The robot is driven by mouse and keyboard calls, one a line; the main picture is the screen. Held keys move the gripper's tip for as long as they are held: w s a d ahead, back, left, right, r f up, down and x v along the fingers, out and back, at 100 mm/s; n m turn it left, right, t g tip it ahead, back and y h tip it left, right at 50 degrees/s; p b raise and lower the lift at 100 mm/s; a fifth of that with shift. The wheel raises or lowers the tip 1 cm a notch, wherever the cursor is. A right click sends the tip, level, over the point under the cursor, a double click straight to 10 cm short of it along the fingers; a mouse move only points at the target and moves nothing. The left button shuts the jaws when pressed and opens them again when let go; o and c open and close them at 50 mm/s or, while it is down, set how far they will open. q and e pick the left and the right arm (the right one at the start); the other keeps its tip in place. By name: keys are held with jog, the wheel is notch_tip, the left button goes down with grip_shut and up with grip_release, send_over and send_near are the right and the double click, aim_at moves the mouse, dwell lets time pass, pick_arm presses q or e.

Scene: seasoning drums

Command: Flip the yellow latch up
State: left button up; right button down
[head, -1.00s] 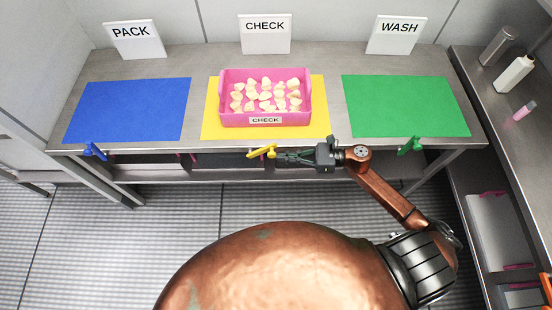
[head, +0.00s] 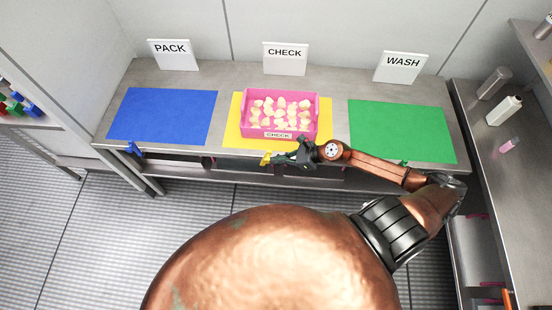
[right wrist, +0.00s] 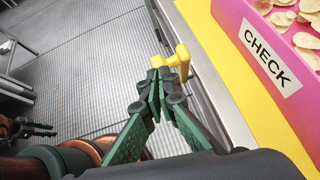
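The yellow latch (head: 266,158) is on the front edge of the table, below the yellow mat. In the right wrist view the yellow latch (right wrist: 183,60) shows a short arm and a knob just beyond my fingertips. My right gripper (head: 277,158) comes from the right and reaches the latch. In the right wrist view the right gripper (right wrist: 163,78) has its green fingers with dark tips together, right at the latch's arm; whether they touch it I cannot tell. My left gripper (right wrist: 30,128) shows small and dark at the left of the right wrist view, away from the table.
A pink CHECK bin (head: 247,130) of pale pieces stands on the yellow mat (head: 233,130). A blue mat (head: 163,115) lies left with a blue latch (head: 134,148); a green mat (head: 402,130) lies right. A side counter (head: 490,145) borders the right.

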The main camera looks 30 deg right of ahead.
jog(key=shift+w+a+r+p, duration=0.4)
jog(key=shift+w+a+p, duration=0.15)
jog(key=shift+a, duration=0.2)
jog(key=b+v, duration=0.2)
jog(key=v, duration=1.1)
jog(key=shift+b, duration=0.35)
jog(key=shift+s, duration=0.1)
